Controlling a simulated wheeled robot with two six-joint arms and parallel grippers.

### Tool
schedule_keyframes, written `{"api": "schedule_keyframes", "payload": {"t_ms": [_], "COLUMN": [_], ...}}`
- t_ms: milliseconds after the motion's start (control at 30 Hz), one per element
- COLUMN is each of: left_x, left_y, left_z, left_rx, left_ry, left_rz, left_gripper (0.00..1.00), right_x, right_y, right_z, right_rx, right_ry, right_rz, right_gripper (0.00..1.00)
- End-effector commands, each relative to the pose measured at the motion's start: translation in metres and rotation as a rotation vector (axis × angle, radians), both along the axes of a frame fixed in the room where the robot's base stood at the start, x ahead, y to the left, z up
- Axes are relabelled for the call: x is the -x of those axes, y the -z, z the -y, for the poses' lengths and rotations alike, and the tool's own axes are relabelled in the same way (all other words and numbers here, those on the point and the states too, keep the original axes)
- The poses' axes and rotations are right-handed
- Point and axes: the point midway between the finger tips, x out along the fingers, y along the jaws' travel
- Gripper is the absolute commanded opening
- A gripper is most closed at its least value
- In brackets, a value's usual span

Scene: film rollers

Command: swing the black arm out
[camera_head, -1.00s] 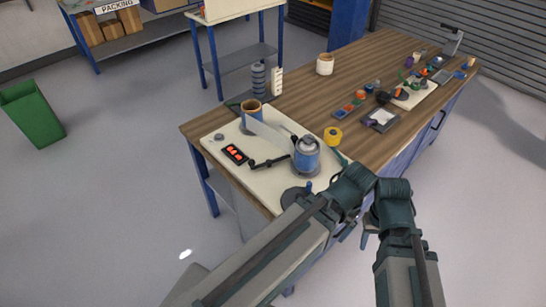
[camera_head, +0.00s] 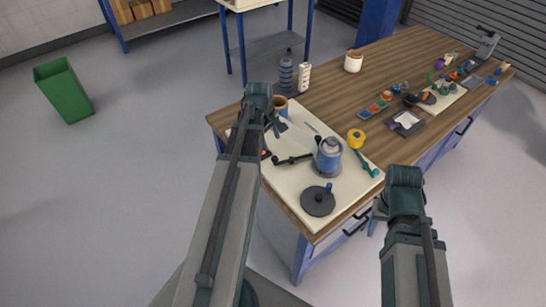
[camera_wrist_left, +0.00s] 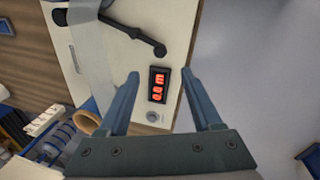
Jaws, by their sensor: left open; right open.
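The black arm (camera_head: 292,160) lies on the cream board (camera_head: 345,190), with a round knob at its end, beside the blue and grey roller (camera_head: 328,155). In the left wrist view the black arm (camera_wrist_left: 132,30) is beyond my fingertips, apart from them. My left gripper (camera_head: 278,128) is over the board's far left part and hides some of it. In the left wrist view my left gripper (camera_wrist_left: 160,76) is open and empty, its fingers either side of the red-digit display (camera_wrist_left: 157,84). My right gripper (camera_head: 376,216) is open in front of the bench, partly hidden by its wrist.
A clear film strip (camera_wrist_left: 92,50) runs beside the black arm. A black disc with a post (camera_head: 318,200) is at the board's front. A yellow roll (camera_head: 356,138) and a grey tray (camera_head: 405,123) are to the right. Open wood (camera_head: 325,95) lies behind the board.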

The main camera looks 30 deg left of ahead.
Motion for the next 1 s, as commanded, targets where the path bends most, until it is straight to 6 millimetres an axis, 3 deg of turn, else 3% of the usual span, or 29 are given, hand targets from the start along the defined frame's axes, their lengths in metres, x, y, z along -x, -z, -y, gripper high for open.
{"api": "schedule_keyframes", "payload": {"t_ms": [267,467,1000], "left_x": [-0.001,-0.003,-0.017], "left_y": [0.004,0.020,0.093], "left_z": [-0.001,0.000,0.003], "left_rx": [0.000,0.000,-0.001], "left_ry": [-0.006,-0.004,-0.002], "left_rz": [0.001,0.001,0.000], "left_gripper": [0.66,0.66,0.66], "right_x": [0.000,0.000,0.000], "right_y": [0.004,0.020,0.093], "right_z": [0.000,0.000,0.000], "right_rx": [0.000,0.000,0.000], "right_ry": [0.000,0.001,0.002], "right_rz": [0.000,0.000,0.000], "right_gripper": [0.50,0.50,0.50]}}
